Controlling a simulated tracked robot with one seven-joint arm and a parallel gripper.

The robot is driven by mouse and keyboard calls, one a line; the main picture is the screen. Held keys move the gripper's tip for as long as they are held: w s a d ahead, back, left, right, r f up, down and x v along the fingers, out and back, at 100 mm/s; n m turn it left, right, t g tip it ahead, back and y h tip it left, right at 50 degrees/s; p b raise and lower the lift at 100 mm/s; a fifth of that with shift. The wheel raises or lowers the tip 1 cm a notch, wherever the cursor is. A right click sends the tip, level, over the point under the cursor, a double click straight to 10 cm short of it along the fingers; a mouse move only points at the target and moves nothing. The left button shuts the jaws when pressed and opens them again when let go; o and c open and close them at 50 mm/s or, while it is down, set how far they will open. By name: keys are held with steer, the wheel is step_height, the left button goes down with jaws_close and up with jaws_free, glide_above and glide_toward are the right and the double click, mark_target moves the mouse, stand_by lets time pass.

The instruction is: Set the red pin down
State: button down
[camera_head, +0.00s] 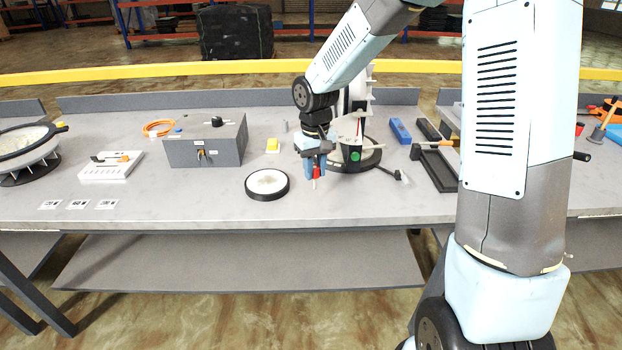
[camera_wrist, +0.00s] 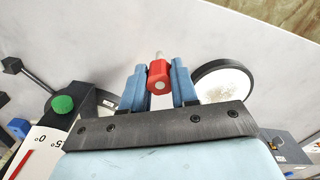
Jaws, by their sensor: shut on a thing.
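The red pin (camera_wrist: 158,75) is between the two blue fingers of my gripper (camera_wrist: 159,88) in the wrist view, with a pale tip sticking out beyond its red body. In the head view the red pin (camera_head: 316,171) hangs upright below my gripper (camera_head: 315,168), over the grey bench (camera_head: 220,205). My gripper is shut on it. I cannot tell whether the pin's lower end touches the bench top.
A round black-rimmed dish (camera_head: 267,185) with a pale inside lies just left of the gripper. Behind stands a device with a green button (camera_head: 355,156) on a dark round base. A grey box (camera_head: 205,142) is further left. The bench front is clear.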

mark_target(315, 187)
steer(key=shift+w+f, duration=0.3)
steer(key=shift+f, duration=0.2)
step_height(315, 187, down, 3)
steer(key=shift+r, duration=0.15)
steer(key=c, duration=0.9)
jaws_free()
steer(key=shift+o, duration=0.2)
